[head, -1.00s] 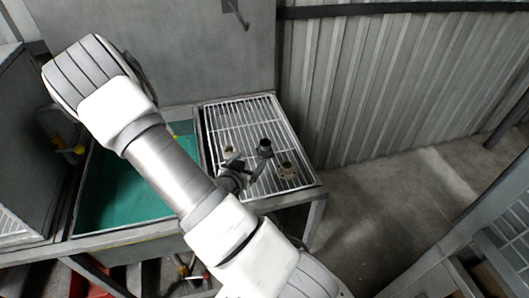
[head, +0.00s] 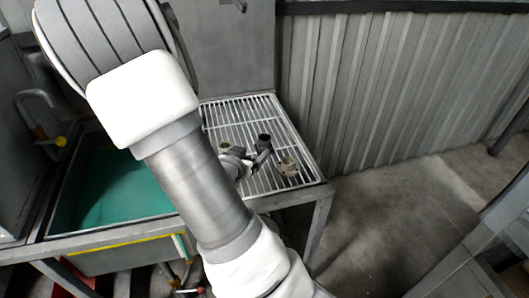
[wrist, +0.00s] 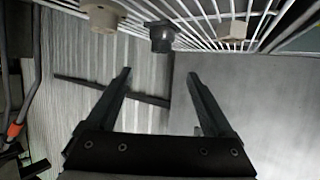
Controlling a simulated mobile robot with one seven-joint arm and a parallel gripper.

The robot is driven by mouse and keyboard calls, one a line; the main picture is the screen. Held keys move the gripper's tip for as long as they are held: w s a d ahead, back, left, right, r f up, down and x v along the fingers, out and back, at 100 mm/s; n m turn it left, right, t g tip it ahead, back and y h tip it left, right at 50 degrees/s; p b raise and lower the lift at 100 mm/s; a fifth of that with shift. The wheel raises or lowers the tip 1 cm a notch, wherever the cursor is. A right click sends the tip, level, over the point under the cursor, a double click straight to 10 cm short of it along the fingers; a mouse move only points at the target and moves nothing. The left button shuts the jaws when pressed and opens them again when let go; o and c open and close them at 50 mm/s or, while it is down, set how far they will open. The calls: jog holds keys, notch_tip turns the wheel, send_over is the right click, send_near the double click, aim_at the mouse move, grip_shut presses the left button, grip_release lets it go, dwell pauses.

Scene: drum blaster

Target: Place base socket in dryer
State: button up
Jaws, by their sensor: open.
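Several small fittings are on a white wire rack (head: 240,112). One is a dark round fitting (head: 264,138); a tan fitting (head: 288,167) is at right and another tan one (head: 224,147) at left. I cannot tell which is the base socket, or whether the rack is the dryer. In the wrist view the dark fitting (wrist: 161,38) hangs at the top edge, between a tan fitting (wrist: 103,15) and a tan block (wrist: 232,30). My gripper (wrist: 158,75) is open and empty, its fingertips apart from the dark fitting. In the head view my arm partly hides it.
A sink with a green basin (head: 115,190) is left of the rack, with a grey tap (head: 35,100) beside it. A corrugated metal wall (head: 400,90) stands behind at right. The concrete floor (head: 390,220) right of the rack is open.

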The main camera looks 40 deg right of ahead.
aim_at(264, 139)
jog(key=x, duration=0.7)
jog(key=shift+b, duration=0.3)
jog(key=shift+x, duration=2.6)
jog(key=shift+w+a, duration=0.15)
jog(key=shift+w, duration=0.05)
grip_shut()
jog(key=shift+r, duration=0.1)
